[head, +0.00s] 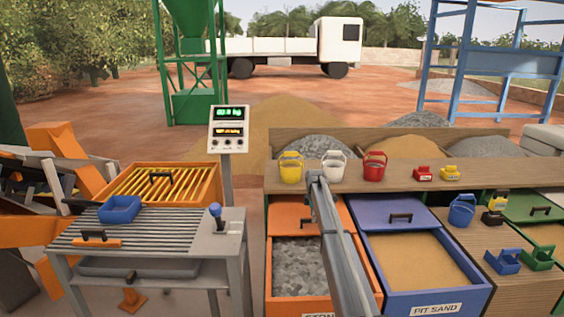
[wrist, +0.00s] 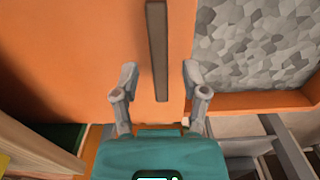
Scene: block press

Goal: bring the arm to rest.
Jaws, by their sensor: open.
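My gripper (wrist: 159,72) is open in the wrist view, its two grey fingers apart with nothing held between them. A dark bar handle (wrist: 157,45) on an orange lid (wrist: 95,50) lies between and beyond the fingertips; I cannot tell the height gap. In the head view my grey arm reaches up over the orange stone bin (head: 374,290), and the gripper itself does not show there. The orange lid (head: 285,212) is at the back of that bin, partly hidden by my arm.
Grey stones (head: 295,262) fill the orange bin's front. The blue pit sand bin (head: 440,295) stands to its right. Yellow (head: 291,170), white (head: 333,168) and red (head: 374,170) buckets stand on the shelf behind. A slatted table (head: 140,235) with a blue tray (head: 120,210) is at left.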

